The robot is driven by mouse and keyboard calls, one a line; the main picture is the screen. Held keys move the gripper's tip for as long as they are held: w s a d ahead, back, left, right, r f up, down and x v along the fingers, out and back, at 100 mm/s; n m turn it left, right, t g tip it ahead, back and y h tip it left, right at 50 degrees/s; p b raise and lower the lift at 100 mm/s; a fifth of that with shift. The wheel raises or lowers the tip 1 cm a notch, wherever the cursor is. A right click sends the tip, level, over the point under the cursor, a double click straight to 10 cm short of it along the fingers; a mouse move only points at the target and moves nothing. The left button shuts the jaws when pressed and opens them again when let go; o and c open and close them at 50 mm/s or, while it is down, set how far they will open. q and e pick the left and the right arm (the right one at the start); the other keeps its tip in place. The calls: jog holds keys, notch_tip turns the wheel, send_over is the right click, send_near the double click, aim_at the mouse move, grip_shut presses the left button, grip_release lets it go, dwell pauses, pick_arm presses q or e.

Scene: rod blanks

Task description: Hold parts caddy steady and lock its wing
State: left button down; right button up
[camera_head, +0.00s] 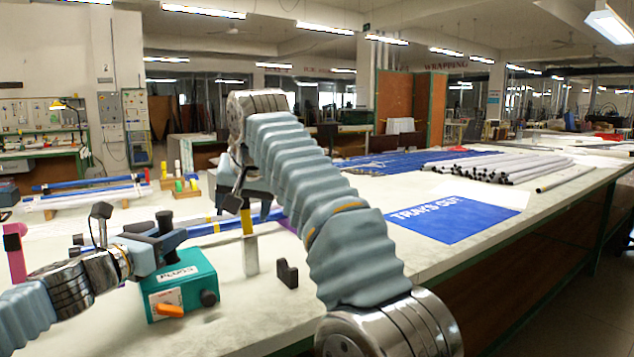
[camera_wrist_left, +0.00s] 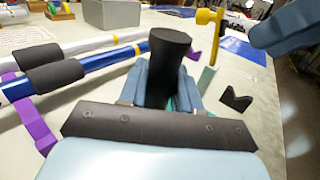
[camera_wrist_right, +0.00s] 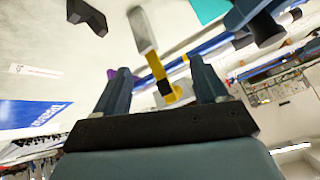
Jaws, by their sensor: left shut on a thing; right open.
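The parts caddy (camera_head: 183,284) is a teal box with a white label, standing upright on the bench at lower left in the head view. An orange wing (camera_head: 170,311) and a black knob (camera_head: 208,298) sit on its front. My left gripper (camera_head: 160,248) is shut on the black post (camera_wrist_left: 168,62) rising from its top. My right gripper (camera_head: 243,198) is open, right of and above the caddy. A yellow and grey upright tool (camera_head: 249,250) is below it; in the right wrist view the tool's yellow part (camera_wrist_right: 158,70) shows between the fingers, and I cannot tell whether they touch.
A black notched block (camera_head: 287,273) stands right of the tool. Blue and white rods (camera_wrist_left: 70,80) lie behind the caddy on purple supports (camera_wrist_left: 38,135). A blue mat (camera_head: 453,215) and a pile of pale rods (camera_head: 500,167) lie further right. The bench front is mostly clear.

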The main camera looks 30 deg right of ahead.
jog(key=d+r+m+t+h, duration=0.1)
jog(key=d+m, duration=0.4)
jog(key=d, duration=1.1)
jog(key=shift+w+d+r+t+h, duration=0.3)
jog(key=shift+d+r+t+h, duration=0.1)
jog(key=shift+r+t, duration=0.25)
